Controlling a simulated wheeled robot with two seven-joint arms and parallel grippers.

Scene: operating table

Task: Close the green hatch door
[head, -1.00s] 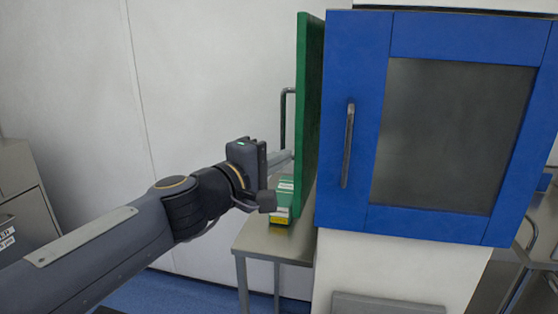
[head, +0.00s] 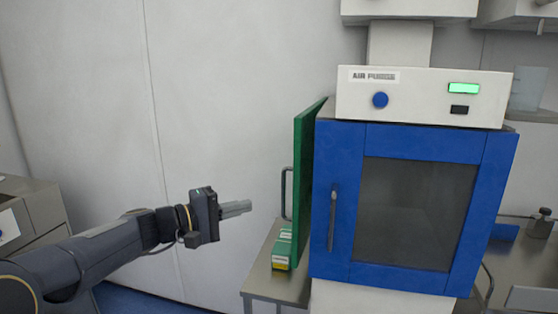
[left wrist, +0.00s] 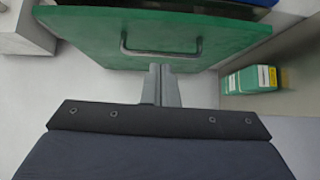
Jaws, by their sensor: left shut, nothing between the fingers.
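The green hatch door (head: 305,185) stands open at the left side of the blue-fronted cabinet, seen nearly edge-on in the head view. Its grey bar handle (head: 286,192) is on the face turned left. My left gripper (head: 246,207) is shut and empty, left of the door and apart from it in the head view. In the left wrist view the green door (left wrist: 85,35) fills the top, with its handle (left wrist: 175,52) just beyond my shut fingers (left wrist: 161,68). My right gripper is not in view.
The blue door (head: 345,270) with a dark window is shut. Below the green door, a metal side table (head: 262,283) holds green boxes (head: 283,247). An air purge panel (head: 420,92) sits on top. The white wall on the left is clear.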

